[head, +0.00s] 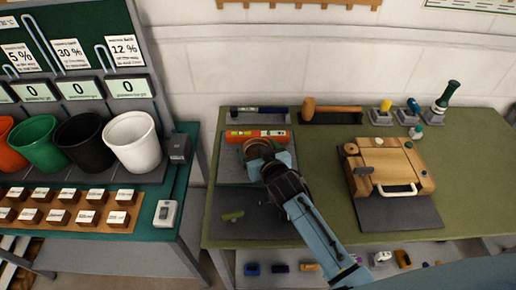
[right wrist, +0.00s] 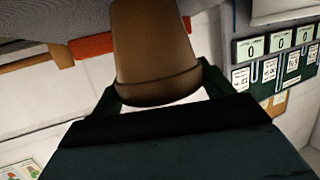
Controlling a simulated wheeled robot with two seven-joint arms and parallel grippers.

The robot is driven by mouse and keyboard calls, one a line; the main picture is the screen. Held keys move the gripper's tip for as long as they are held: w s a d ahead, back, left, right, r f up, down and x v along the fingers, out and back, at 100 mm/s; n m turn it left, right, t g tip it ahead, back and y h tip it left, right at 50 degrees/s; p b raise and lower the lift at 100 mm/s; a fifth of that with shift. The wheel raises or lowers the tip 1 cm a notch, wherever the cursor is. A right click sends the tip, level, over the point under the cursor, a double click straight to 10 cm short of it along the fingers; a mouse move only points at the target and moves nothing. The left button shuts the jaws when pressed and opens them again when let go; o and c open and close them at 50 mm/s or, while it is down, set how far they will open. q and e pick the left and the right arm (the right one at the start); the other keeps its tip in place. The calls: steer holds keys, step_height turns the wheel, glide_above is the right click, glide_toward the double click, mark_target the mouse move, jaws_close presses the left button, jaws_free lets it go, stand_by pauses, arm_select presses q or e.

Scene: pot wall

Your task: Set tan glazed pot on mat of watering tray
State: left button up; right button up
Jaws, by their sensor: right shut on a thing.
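The tan glazed pot (right wrist: 155,50) is between the fingers of my right gripper (right wrist: 160,90) in the right wrist view. In the head view my right gripper (head: 260,150) is shut on the pot (head: 250,143), which is mostly hidden by the gripper and wrist. Both are over a grey mat (head: 230,172) at the left end of the olive bench. I cannot tell whether the pot touches it, and I cannot tell for sure which surface is the watering tray. My left gripper is not in view.
A red-orange level (head: 258,136) lies just behind the pot. A darker mat (head: 255,224) with a small green item (head: 233,216) lies in front. A wooden box (head: 385,165) stands to the right. A teal table with several pots, including a white one (head: 132,142), is left.

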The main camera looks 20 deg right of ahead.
steer(key=o, duration=1.1)
steer(key=shift+o, duration=0.5)
steer(key=a+v, duration=0.1)
steer(key=v, duration=1.2)
steer(key=shift+s+d, duration=0.2)
steer(key=shift+d, duration=0.25)
steer(key=shift+r, duration=0.1)
